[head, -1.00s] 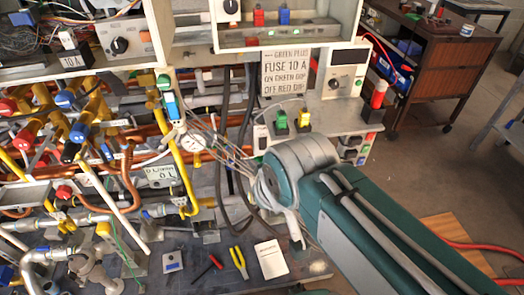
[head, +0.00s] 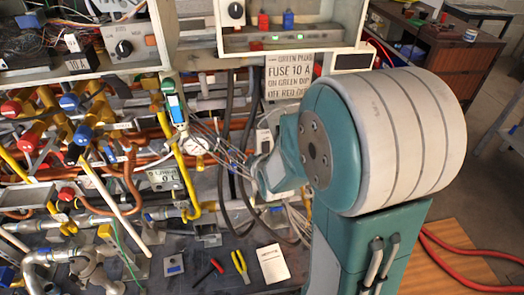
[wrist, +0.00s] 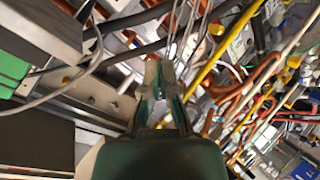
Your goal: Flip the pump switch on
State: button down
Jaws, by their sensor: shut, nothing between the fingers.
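I cannot tell for certain which part is the pump switch. The green and yellow switches on the right-hand ledge are hidden behind my arm in the head view. A green block (wrist: 12,72) on a grey box shows at the left edge of the wrist view; I cannot tell whether it is a switch. My gripper (wrist: 160,78) is shut and empty in the wrist view, in front of a light metal bracket with holes and several thin cables. In the head view my large teal and grey arm covers the right middle, and the fingertips are not clearly visible.
A sign reading FUSE 10 A (head: 289,82) hangs above the cables. Pipes and valves with red and blue handles (head: 82,134) crowd the left. A red screwdriver (head: 208,270), a yellow tool (head: 240,265) and a white card (head: 272,264) lie on the bench.

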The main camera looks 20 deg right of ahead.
aim_at(266, 153)
jog(key=d+f+n+t+h, duration=0.1)
jog(key=d+f+n+t, duration=0.1)
jog(key=f, duration=0.4)
jog(key=s+d+f+n+t+h, duration=0.1)
jog(key=d+f+n+t, duration=0.1)
jog(key=f, duration=0.4)
jog(key=shift+s+d+n+h, duration=0.3)
jog(key=shift+d+n, duration=0.45)
jog(key=shift+n, duration=0.35)
jog(key=shift+w, duration=0.1)
jog(key=x, duration=1.4)
jog(key=shift+r, duration=0.2)
jog(key=shift+w, duration=0.25)
jog(key=shift+f, duration=0.1)
